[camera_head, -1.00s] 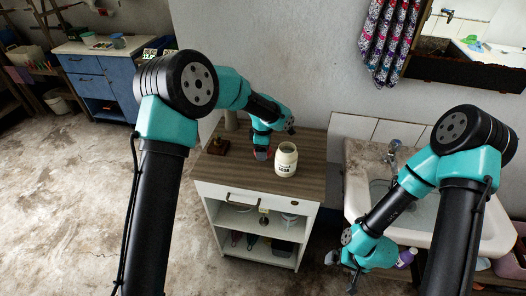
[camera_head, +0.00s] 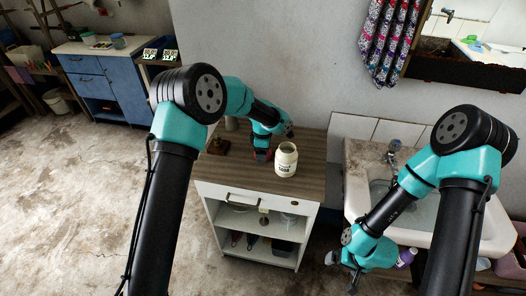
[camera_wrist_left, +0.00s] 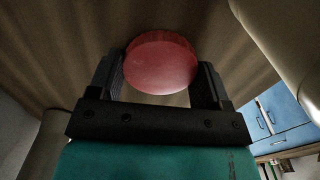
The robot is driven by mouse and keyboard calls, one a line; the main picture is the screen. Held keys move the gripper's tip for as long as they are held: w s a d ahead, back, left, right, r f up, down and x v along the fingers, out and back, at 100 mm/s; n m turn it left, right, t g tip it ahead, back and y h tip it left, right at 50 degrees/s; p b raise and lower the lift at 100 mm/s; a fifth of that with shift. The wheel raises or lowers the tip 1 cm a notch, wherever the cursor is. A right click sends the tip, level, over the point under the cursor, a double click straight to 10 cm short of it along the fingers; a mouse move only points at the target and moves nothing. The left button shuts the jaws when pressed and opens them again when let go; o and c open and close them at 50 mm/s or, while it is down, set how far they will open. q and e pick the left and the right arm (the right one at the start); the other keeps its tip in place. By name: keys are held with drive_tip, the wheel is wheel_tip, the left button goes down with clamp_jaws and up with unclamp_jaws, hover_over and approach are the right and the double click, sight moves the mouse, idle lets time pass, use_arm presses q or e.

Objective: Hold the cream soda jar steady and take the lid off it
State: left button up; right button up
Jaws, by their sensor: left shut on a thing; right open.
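The cream soda jar (camera_head: 286,160) stands upright on the wooden top of a small cabinet in the head view, its pale label facing front. No lid shows on its mouth. My left gripper (camera_head: 262,155) is low over the cabinet top, just left of the jar. In the left wrist view, my left gripper (camera_wrist_left: 160,78) is shut on a round red lid (camera_wrist_left: 160,65), held between both fingers. A cream rounded surface at that view's upper right looks like the jar. My right gripper (camera_head: 343,270) is open and empty, low before the sink, away from the jar.
The cabinet top (camera_head: 310,190) has free room in front of the jar. A small brown object (camera_head: 218,146) sits at its left. The sink (camera_head: 435,225) with a tap (camera_head: 394,148) is at the right. A blue cabinet (camera_head: 90,80) stands far left.

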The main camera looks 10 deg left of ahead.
use_arm(q)
drive_tip(key=shift+f, duration=0.1)
drive_tip(key=o, duration=1)
wheel_tip(320, 180, up, 12)
drive_tip(key=shift+r, duration=0.1)
drive_tip(key=shift+a, duration=0.1)
idle(0.7)
